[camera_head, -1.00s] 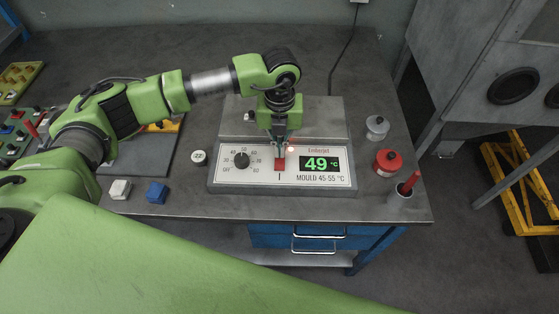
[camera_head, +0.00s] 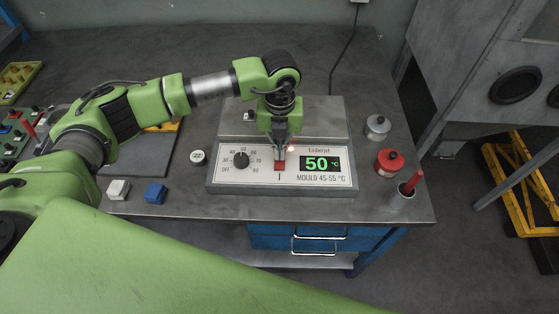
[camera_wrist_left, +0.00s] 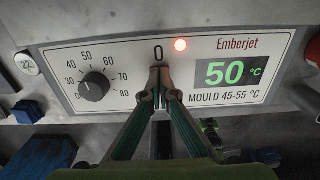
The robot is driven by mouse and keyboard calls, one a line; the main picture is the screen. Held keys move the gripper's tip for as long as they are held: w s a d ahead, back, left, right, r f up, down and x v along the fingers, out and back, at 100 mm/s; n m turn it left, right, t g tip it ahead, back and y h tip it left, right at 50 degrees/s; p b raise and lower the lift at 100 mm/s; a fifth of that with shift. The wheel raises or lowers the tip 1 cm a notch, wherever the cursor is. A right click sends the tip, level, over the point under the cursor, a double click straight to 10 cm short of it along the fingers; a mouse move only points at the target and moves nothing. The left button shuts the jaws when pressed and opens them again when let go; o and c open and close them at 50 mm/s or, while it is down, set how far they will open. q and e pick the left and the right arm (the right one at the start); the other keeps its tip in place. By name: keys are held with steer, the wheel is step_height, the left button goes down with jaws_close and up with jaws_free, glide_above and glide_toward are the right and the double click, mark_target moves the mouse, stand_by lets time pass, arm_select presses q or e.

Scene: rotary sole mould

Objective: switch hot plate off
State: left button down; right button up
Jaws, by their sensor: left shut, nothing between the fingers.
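The hot plate (camera_head: 230,182) stands on the bench, its front panel also filling much of the left wrist view (camera_wrist_left: 132,30). Its green display (camera_head: 319,164) reads 50 °C, and a small red lamp (camera_wrist_left: 180,45) is lit. A black dial (camera_wrist_left: 94,87) sits left on the panel. The red switch (camera_head: 280,165) is at the panel's middle, with an I mark below it. My left gripper (camera_wrist_left: 160,72) is shut and empty, its tips at the switch just under the 0 mark. The fingers hide the switch in the wrist view; I cannot tell whether they touch it. My right gripper is not in view.
A white block (camera_head: 118,189), a blue block (camera_head: 156,192) and a round knob-like piece (camera_head: 198,158) lie left of the plate. A grey weight-like piece (camera_head: 377,127), a red pot (camera_head: 388,161) and a cup with a red stick (camera_head: 402,196) stand right.

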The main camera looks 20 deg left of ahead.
arm_select(q)
steer(key=shift+f, duration=0.2)
steer(key=shift+r, duration=0.15)
steer(key=shift+r+p, duration=1.8)
steer(key=shift+r, duration=1.65)
